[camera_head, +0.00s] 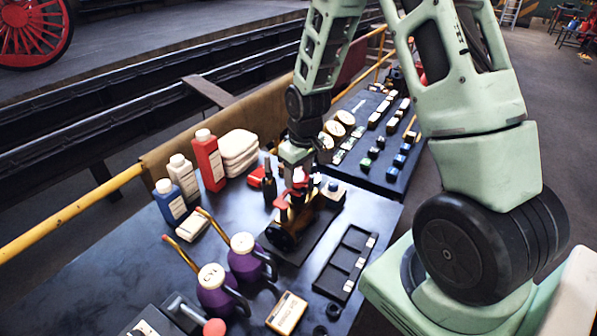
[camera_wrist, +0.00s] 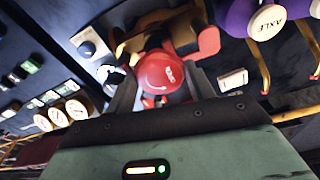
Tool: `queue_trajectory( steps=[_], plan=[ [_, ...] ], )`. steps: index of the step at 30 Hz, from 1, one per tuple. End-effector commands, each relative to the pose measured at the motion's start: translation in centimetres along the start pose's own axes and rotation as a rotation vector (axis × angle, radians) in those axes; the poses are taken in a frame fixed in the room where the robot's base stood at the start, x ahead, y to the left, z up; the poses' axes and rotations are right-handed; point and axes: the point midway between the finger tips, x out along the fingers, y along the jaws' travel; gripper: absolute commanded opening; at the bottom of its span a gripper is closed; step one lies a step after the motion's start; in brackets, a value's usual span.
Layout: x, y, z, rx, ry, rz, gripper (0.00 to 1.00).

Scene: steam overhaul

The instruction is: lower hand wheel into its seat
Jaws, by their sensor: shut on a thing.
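The red hand wheel (camera_wrist: 160,73) is between the two fingers of my gripper (camera_wrist: 160,84) in the wrist view, its round face towards the camera. In the head view my gripper (camera_head: 298,170) points down, with the red hand wheel (camera_head: 299,178) small at its tip. Below it is a dark and brass fitting (camera_head: 284,232) with a red lever (camera_head: 282,206), standing on the bench. The brass body (camera_wrist: 135,42) shows just beyond the wheel in the wrist view. The seat is hidden behind the wheel; I cannot tell whether they touch.
Two purple jugs (camera_head: 213,290) stand in front left of the fitting. Bottles (camera_head: 209,160) and folded white cloths (camera_head: 238,150) stand behind left. A dark slotted tray (camera_head: 346,262) lies to the right. A second table of gauges and small parts (camera_head: 385,135) is behind.

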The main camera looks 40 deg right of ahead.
Motion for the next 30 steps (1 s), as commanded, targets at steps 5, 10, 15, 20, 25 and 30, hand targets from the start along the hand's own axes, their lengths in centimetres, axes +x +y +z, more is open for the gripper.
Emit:
queue_trajectory(
  steps=[5, 10, 15, 20, 25, 30],
  plan=[
    [-0.03, 0.01, -0.03, 0.000, 0.001, 0.000, 0.22],
    [0.05, 0.01, -0.02, 0.000, 0.001, 0.000, 0.22],
    [0.38, 0.01, 0.02, 0.000, 0.001, 0.000, 0.22],
    [0.38, 0.01, 0.01, 0.000, 0.001, 0.000, 0.22],
    [0.37, 0.01, 0.01, 0.000, 0.001, 0.000, 0.76],
    [0.38, 0.02, 0.02, 0.000, 0.001, 0.000, 0.79]
  ],
)
